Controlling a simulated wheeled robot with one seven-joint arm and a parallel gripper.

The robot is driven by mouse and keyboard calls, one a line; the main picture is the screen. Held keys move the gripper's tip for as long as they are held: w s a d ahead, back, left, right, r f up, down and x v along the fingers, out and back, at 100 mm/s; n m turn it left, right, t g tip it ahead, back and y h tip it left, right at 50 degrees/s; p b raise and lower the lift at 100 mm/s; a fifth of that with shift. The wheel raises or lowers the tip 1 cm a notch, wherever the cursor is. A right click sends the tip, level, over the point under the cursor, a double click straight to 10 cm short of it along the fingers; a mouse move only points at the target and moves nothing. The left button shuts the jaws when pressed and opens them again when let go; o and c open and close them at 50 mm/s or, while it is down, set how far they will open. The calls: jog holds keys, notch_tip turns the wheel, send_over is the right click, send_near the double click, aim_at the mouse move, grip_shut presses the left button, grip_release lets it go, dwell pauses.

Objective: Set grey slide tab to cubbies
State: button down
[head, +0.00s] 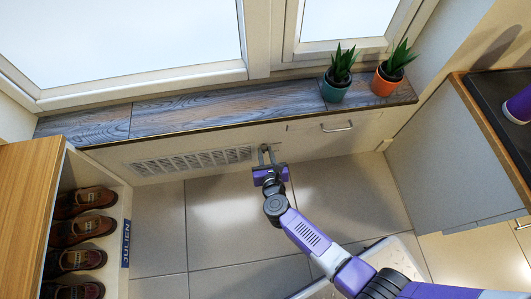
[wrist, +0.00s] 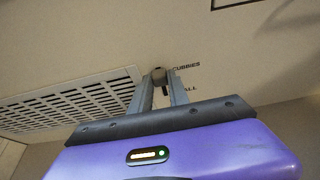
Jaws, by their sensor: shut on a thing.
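The small grey slide tab (wrist: 158,74) sits on the pale panel under the window sill, right of the vent grille. In the wrist view the word CUBBIES (wrist: 186,68) is printed just right of the tab, with ALL (wrist: 189,89) below it. The tab's visible end is about level with CUBBIES. My gripper (head: 266,150) reaches the panel and is shut on the tab, one finger on each side; the fingers hide part of the tab and its track. The shoe cubbies (head: 110,180) stand at the left of the head view, with several brown shoes inside.
The vent grille (head: 190,161) is just left of my gripper. A drawer handle (head: 337,127) is to the right. Two potted plants (head: 336,92) (head: 384,85) stand on the sill. A grey cabinet (head: 440,165) bounds the right. Tiled floor between cubbies and arm is clear.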

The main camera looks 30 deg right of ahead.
jog(key=shift+r, duration=0.2)
jog(key=c, duration=1.2)
grip_release()
jog(key=shift+c, duration=0.2)
jog(key=p+v, duration=0.3)
jog(key=v, duration=0.4)
jog(key=shift+s+r, duration=0.15)
jog(key=shift+s, duration=0.2)
jog(key=shift+a, duration=0.15)
